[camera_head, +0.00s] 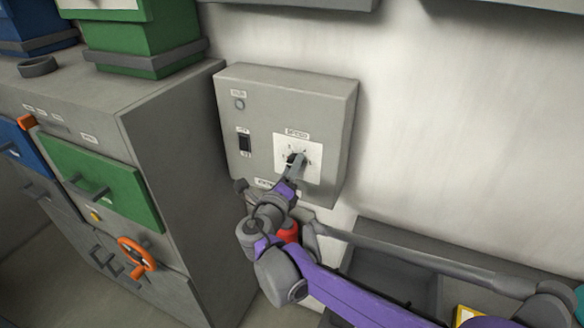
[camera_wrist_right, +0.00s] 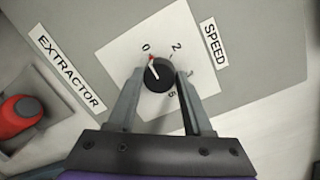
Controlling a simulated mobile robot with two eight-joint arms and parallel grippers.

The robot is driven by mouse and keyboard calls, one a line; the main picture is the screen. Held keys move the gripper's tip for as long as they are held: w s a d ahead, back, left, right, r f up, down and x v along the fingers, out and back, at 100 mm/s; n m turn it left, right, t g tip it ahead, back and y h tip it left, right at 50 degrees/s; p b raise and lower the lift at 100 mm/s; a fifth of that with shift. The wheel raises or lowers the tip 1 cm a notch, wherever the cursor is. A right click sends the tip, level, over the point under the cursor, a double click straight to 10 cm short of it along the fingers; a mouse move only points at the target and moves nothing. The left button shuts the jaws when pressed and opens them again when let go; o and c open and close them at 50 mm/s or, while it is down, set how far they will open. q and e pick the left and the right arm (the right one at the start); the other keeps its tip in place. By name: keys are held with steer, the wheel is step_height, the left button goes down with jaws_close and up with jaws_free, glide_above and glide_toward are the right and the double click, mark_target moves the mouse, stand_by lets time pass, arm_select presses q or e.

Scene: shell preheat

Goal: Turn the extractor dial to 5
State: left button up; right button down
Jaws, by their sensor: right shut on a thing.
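The extractor dial (camera_wrist_right: 160,76) is a round black knob with a white pointer line, on a white scale plate marked SPEED. The pointer lies toward the 0 and a red mark beside it. In the head view the dial (camera_head: 293,158) sits on the grey control box (camera_head: 290,100), partly hidden by my gripper. My right gripper (camera_wrist_right: 157,82) has its fingers on both sides of the dial and is shut on it. It also shows in the head view (camera_head: 295,168). My left gripper is not in view.
A black switch (camera_head: 245,142) sits left of the scale plate. A red knob (camera_wrist_right: 22,112) stands near the EXTRACTOR label. A grey cabinet (camera_head: 170,140) with a green drawer (camera_head: 105,180) and an orange handwheel (camera_head: 137,254) stands left. A grey tray (camera_head: 385,275) lies below right.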

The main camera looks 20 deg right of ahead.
steer(key=shift+m, duration=0.3)
arm_select(q)
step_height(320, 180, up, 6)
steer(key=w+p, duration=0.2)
steer(key=p, duration=0.2)
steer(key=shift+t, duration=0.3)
arm_select(e)
steer(key=shift+w+a+n+g+h, duration=0.1)
steer(key=shift+n+g+h, duration=0.45)
steer(key=shift+n, duration=5.1)
steer(key=shift+w+a+n+g+h, duration=0.1)
steer(key=shift+n+g+h, duration=0.4)
steer(key=shift+n, duration=5.2)
steer(key=shift+w+n+g+h, duration=0.1)
steer(key=shift+n+g+h, duration=0.4)
steer(key=shift+n, duration=5.15)
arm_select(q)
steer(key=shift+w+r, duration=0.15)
arm_select(e)
steer(key=shift+s, duration=0.1)
